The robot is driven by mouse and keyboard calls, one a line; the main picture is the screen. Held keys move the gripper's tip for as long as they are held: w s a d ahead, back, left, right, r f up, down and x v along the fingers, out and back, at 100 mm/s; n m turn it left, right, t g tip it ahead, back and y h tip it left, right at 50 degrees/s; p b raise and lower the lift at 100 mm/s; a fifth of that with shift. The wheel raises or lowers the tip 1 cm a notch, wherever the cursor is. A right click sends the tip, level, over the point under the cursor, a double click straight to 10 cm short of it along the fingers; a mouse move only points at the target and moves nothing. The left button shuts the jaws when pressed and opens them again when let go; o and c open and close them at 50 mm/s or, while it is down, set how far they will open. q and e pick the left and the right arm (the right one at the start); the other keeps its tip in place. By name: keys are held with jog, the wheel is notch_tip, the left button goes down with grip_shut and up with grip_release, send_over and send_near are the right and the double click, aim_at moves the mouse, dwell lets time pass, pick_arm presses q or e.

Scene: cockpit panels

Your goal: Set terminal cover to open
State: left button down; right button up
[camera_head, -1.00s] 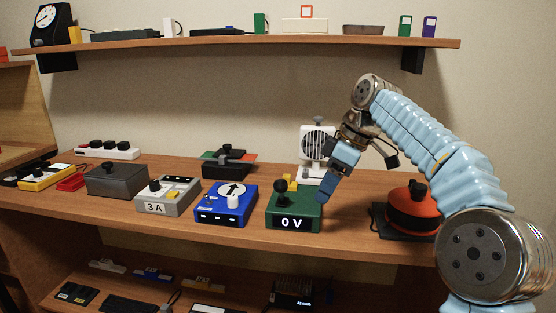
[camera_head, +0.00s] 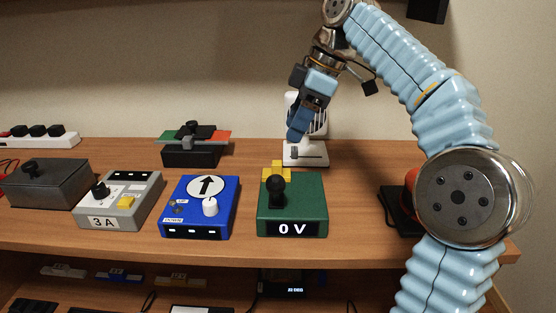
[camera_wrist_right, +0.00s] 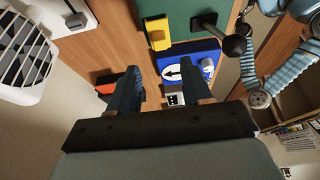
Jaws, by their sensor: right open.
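No part is labelled as the terminal cover, so I cannot tell which it is. The dark grey box (camera_head: 48,184) at the left has a shut-looking lid with a black knob on top. The green box (camera_head: 308,205) reads 0 V and carries a black ball-topped lever (camera_head: 277,188) and a yellow piece (camera_head: 276,171) at its back left. The yellow piece also shows in the right wrist view (camera_wrist_right: 158,34). My right gripper (camera_head: 298,132) is open and empty, above and behind the green box, in front of the white fan unit. My left gripper is not in view.
The white fan unit (camera_head: 292,153) stands behind the green box. A blue box (camera_head: 197,210) and a grey 3 A box (camera_head: 120,203) stand to its left. A black box with red and green flaps (camera_head: 191,155) is farther back. Bare tabletop (camera_head: 352,205) lies right of the green box.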

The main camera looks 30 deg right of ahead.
aim_at(277, 162)
jog(key=b+x, duration=0.1)
jog(key=x, duration=0.7)
jog(key=shift+w+a+f+b, duration=0.1)
jog(key=shift+f+b, duration=0.2)
jog(key=shift+b, duration=0.05)
grip_shut()
